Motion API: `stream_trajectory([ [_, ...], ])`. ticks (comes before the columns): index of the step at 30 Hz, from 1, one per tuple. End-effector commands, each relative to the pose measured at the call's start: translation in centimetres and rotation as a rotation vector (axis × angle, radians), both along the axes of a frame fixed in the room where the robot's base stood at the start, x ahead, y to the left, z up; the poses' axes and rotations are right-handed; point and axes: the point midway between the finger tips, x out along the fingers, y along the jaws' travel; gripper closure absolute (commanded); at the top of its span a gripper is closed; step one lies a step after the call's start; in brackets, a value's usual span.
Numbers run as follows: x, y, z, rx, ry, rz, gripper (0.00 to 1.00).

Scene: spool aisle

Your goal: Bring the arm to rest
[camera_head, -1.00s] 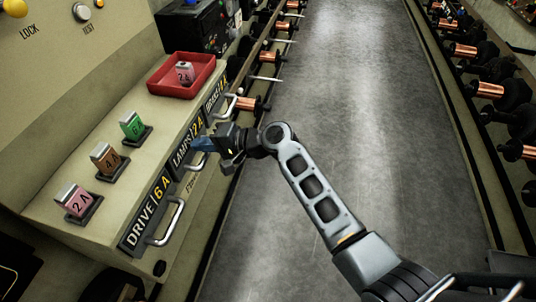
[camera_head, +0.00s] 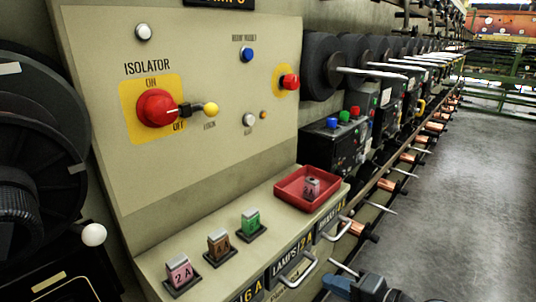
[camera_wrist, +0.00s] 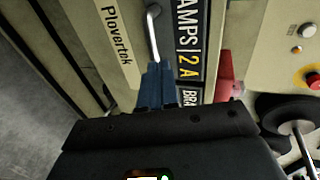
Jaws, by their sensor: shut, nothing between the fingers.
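My gripper (camera_head: 340,284) shows at the bottom edge of the head view, in front of the cabinet's drawer fronts, with most of my arm out of the picture. In the wrist view its blue fingers (camera_wrist: 157,88) are together with nothing between them. They point toward the LAMPS 2A label (camera_wrist: 188,42) and a metal handle (camera_wrist: 153,30). From this view I cannot tell whether they touch the handle.
On the cabinet ledge stand pink (camera_head: 181,273), brown (camera_head: 219,244) and green (camera_head: 250,222) fuse blocks. A red tray (camera_head: 322,204) holds another block (camera_head: 311,187). Above is a panel with a red isolator knob (camera_head: 157,108). The aisle floor (camera_head: 450,200) to the right is clear.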

Motion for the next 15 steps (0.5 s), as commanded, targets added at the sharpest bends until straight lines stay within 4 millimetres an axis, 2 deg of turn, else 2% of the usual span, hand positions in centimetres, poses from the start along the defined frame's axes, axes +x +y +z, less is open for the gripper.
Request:
stream_trajectory([
  [3, -3.9, -0.1, -3.3, -0.091, 0.005, -0.059, 1.0],
  [7, -8.8, -0.9, -6.2, -0.227, -0.012, -0.132, 1.0],
  [11, -13.9, -1.8, -7.8, -0.372, -0.04, -0.186, 1.0],
  [15, -19.5, -2.8, -8.1, -0.533, -0.082, -0.228, 1.0],
])
